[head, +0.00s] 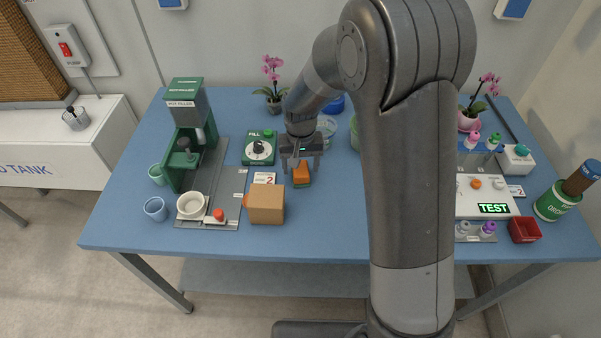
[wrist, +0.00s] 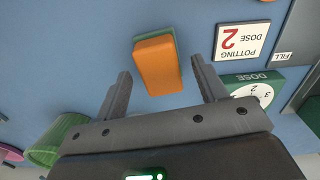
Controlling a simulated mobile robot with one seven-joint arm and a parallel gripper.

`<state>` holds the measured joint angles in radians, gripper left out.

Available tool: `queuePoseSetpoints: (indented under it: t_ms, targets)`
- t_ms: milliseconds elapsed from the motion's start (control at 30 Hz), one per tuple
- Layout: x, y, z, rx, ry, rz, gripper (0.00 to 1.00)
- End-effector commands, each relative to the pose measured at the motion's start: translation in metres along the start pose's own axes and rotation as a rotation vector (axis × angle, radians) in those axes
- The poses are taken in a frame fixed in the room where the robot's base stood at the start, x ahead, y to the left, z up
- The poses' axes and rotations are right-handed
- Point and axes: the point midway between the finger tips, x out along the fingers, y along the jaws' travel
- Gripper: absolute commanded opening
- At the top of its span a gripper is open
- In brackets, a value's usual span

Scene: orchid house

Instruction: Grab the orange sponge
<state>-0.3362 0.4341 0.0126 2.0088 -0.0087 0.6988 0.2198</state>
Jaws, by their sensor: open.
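The orange sponge (head: 302,173) lies on the blue table near its middle, with a green layer along one side. In the wrist view the sponge (wrist: 158,66) is ahead of my gripper, its near end between the fingertips in the picture. My gripper (head: 300,163) is open and empty, just behind the sponge in the head view. In the wrist view both fingers of my gripper (wrist: 160,80) stand apart, one on each side. I cannot tell the exact height between the fingertips and the sponge.
A cardboard box (head: 266,204) stands left of the sponge, by a "Potting dose 2" card (wrist: 242,40). A green dial box (head: 259,149) is behind it. The pot filler (head: 187,130) stands further left. A white test unit (head: 487,197) is right of my arm. Blue table is clear in front.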

Motion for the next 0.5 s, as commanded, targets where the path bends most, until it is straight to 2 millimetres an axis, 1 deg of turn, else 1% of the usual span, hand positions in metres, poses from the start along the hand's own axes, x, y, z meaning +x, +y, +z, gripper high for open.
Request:
queuePoseSetpoints:
  t_ms: [33,133,367,500]
  targets:
    - [0.0077,-0.0001,0.0006,0.000,-0.002,0.000,0.65]
    - [0.0147,-0.0002,0.0004,0.000,0.000,0.000,0.65]
    - [0.0163,-0.0003,0.0002,0.000,0.001,-0.001,0.65]
    - [0.0162,-0.0003,0.0002,0.000,0.001,0.000,0.56]
